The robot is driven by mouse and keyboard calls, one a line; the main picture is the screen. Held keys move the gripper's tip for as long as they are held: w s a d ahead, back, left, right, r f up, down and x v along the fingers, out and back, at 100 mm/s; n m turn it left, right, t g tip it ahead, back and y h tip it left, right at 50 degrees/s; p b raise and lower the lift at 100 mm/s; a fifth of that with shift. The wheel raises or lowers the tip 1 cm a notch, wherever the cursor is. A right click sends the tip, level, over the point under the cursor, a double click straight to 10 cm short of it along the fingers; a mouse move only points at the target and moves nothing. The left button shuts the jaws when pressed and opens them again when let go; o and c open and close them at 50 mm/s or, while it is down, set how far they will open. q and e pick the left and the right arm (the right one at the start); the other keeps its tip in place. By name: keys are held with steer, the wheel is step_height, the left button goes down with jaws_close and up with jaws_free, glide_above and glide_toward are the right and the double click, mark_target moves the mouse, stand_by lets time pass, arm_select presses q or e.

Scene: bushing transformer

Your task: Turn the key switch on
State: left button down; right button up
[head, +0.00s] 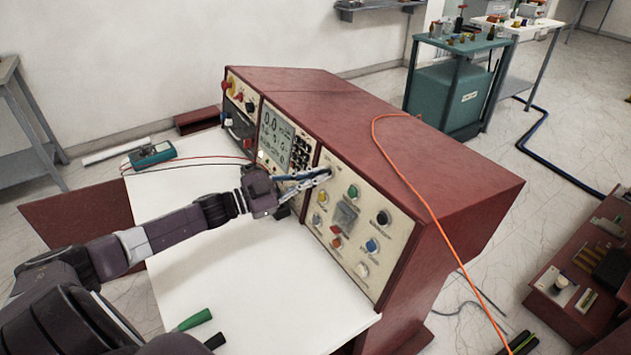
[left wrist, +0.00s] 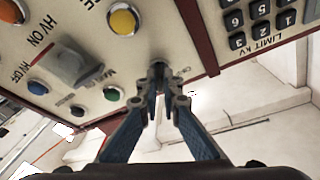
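The key switch (left wrist: 158,66) is on the cream control panel (head: 377,262), near its upper corner beside the keypad section. In the left wrist view only a small part of it shows at my fingertips. My left gripper (head: 324,175) reaches the panel from the left in the head view and covers the switch there. In the left wrist view the two fingers of the left gripper (left wrist: 161,88) are close together, with the tips at the switch and a small dark part between them. They look shut on it. My right gripper is not in view.
An orange cable (head: 410,180) crosses the red console (head: 430,150). A meter (head: 152,153) lies on the white worktop (head: 250,290).

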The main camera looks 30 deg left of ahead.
arm_select(q)
steer(key=shift+a+m+g+h+b, duration=0.1)
steer(key=shift+m+g+h+b, duration=0.4)
steer(key=shift+m, duration=1.5)
steer(key=c, duration=2.2)
jaws_free()
steer(key=shift+o, duration=0.2)
steer(key=v, duration=1.2)
steer(key=shift+r, duration=0.25)
steer(key=shift+w, duration=0.1)
